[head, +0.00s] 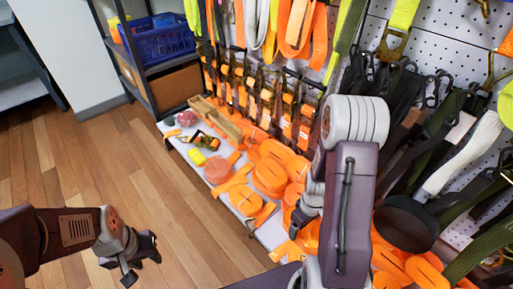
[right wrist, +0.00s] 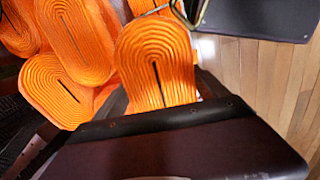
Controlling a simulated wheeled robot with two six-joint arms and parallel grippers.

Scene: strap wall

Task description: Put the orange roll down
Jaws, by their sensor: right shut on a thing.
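In the right wrist view, an orange roll (right wrist: 157,62) of coiled strap sits between the dark fingers of my right gripper (right wrist: 165,98), which is shut on it. In the head view my right gripper (head: 303,212) is low over the shelf's orange rolls, partly hidden by its own arm. I cannot tell there which roll is the held one, or whether it touches the shelf. My left gripper (head: 140,257) is empty and open over the wood floor, away from the shelf.
Straps hang on the pegboard (head: 443,50) behind. A black round pan-like thing (head: 405,222) is at right. The floor (head: 150,180) at left is clear.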

